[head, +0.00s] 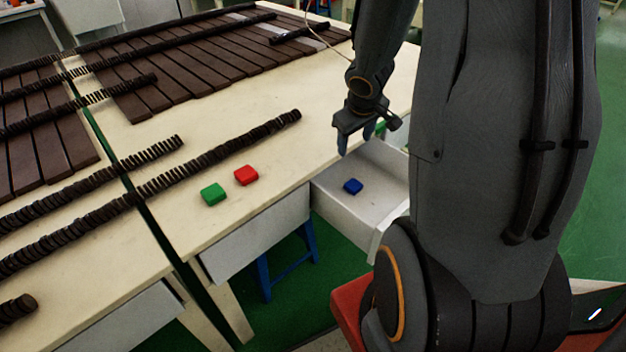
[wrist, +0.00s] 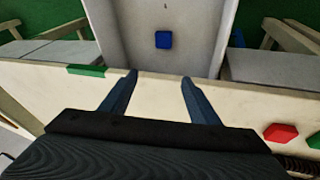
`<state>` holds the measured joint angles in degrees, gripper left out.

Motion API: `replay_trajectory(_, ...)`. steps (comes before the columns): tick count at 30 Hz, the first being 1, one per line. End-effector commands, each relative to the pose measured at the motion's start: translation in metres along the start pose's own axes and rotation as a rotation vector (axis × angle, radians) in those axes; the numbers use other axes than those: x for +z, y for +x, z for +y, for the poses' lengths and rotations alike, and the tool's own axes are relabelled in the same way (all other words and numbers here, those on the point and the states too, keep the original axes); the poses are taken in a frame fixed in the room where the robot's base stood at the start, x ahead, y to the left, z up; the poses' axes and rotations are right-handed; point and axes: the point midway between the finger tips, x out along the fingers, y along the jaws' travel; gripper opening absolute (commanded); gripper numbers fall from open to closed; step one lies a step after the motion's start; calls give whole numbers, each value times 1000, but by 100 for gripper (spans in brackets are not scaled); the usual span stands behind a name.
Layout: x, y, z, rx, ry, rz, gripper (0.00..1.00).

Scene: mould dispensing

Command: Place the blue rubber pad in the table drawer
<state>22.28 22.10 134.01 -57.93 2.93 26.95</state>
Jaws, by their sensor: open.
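The blue rubber pad (head: 352,186) lies flat on the floor of the open table drawer (head: 335,206). In the wrist view the pad (wrist: 164,40) sits inside the pale drawer (wrist: 193,62), apart from my fingers. My gripper (head: 355,146) is above the back of the drawer, by the table edge. In the wrist view my gripper (wrist: 157,80) has its two fingers spread with nothing between them.
A red pad (head: 246,175) and a green pad (head: 213,194) lie on the table (head: 262,205) left of the drawer. Long rows of dark discs (head: 215,155) and dark slats (head: 190,70) cover much of the table. A closed drawer (head: 255,236) is to the left.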

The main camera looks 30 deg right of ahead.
Motion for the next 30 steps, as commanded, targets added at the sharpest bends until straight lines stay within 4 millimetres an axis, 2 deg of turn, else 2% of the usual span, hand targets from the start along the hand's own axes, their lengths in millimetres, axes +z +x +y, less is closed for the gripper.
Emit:
replay_trajectory(1,0,-17,-16,9,12,-20,56)
replay_trajectory(4,12,-47,-49,7,51,-84,56)
replay_trajectory(9,44,-96,-117,-66,106,-196,56)
replay_trajectory(12,62,-118,-153,-127,124,-250,56)
replay_trajectory(15,75,-134,-178,-178,136,-285,56)
replay_trajectory(20,83,-144,-195,-214,143,-309,56)
replay_trajectory(30,83,-144,-195,-215,146,-310,56)
